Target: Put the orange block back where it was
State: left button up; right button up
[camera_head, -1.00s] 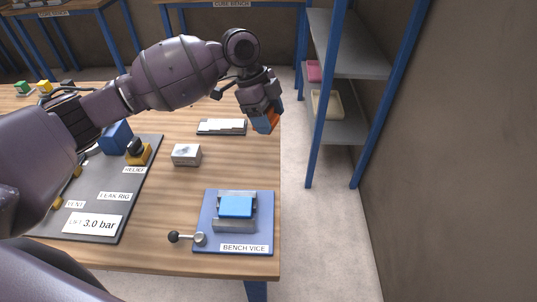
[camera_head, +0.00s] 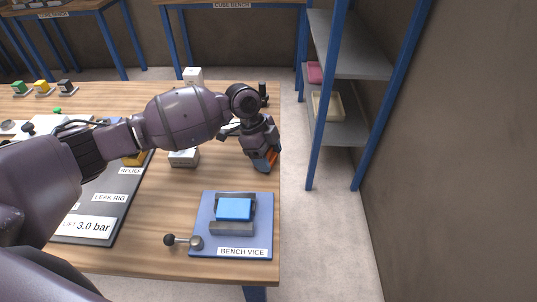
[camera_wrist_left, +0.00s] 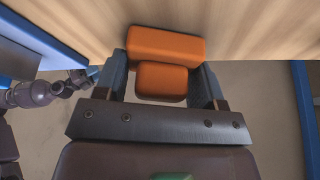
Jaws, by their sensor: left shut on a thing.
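The orange block (camera_head: 272,157) is held by my left gripper (camera_head: 264,165), near the right edge of the workbench, beyond the bench vice. The left wrist view shows the orange block (camera_wrist_left: 165,45) as a wider part beyond the fingers and a smaller part between them; my left gripper (camera_wrist_left: 162,88) is shut on it. I cannot tell from the head view how high it is above the bench. At the left of the wrist view, part of what looks like my right arm shows, its fingers too small to read.
The bench vice (camera_head: 207,245) with a blue block (camera_head: 235,208) sits at the near right, its black-knobbed handle (camera_head: 170,240) to the left. A pale block (camera_head: 184,158) stands left of my gripper. The leak rig (camera_head: 95,210) lies further left. A blue-posted shelf (camera_head: 345,125) stands right.

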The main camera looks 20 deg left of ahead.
pick_arm(q)
jog(key=shift+r, duration=0.1)
jog(key=o, duration=0.9)
jog(key=shift+r, duration=0.1)
jog(key=p+v, duration=0.1)
jog(key=v, duration=1)
jog(key=shift+a+r, duration=0.15)
jog(key=shift+r, duration=0.25)
